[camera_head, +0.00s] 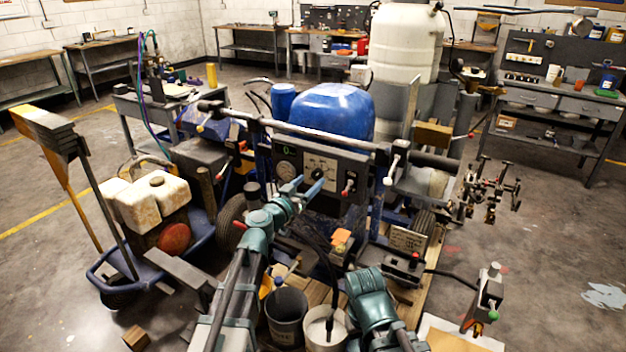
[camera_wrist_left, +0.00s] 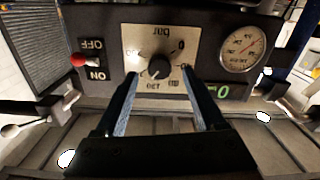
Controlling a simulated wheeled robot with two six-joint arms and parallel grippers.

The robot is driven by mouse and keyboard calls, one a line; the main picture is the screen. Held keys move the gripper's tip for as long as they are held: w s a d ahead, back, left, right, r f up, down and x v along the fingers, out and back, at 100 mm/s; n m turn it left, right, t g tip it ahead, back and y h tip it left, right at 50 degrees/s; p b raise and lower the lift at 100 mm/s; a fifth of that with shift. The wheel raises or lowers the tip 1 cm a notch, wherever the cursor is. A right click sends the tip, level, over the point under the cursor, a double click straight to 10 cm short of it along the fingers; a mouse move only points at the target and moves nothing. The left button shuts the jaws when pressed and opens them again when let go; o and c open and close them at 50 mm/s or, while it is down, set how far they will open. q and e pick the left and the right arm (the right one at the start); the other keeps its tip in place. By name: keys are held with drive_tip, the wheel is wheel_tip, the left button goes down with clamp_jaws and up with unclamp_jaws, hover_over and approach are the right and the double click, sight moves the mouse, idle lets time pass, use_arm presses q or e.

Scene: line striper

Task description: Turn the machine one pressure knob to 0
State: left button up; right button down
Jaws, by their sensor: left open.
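The pressure knob (camera_wrist_left: 159,68) is dark and round. It sits on a pale dial plate (camera_wrist_left: 136,40) with markings around it, upside down in the left wrist view. In the head view the knob (camera_head: 318,173) is on the machine's dark front panel (camera_head: 320,203). My left gripper (camera_head: 307,183) is in front of the panel. In the left wrist view its two blue fingers (camera_wrist_left: 160,77) are open, one to each side of the knob with gaps between. Whether the fingertips reach the knob's depth is unclear. The knob's exact setting is too small to read. My right gripper is not visible.
A pressure gauge (camera_wrist_left: 241,49) and a red-tipped ON/OFF switch (camera_wrist_left: 78,60) flank the dial plate. A green 0 display (camera_wrist_left: 222,91) is close to one finger. A handlebar (camera_head: 320,137) crosses above the panel. Buckets (camera_head: 286,314) stand below.

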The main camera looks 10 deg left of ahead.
sight(318, 174)
use_arm(q)
drive_tip(key=shift+x, duration=1.35)
clamp_jaws()
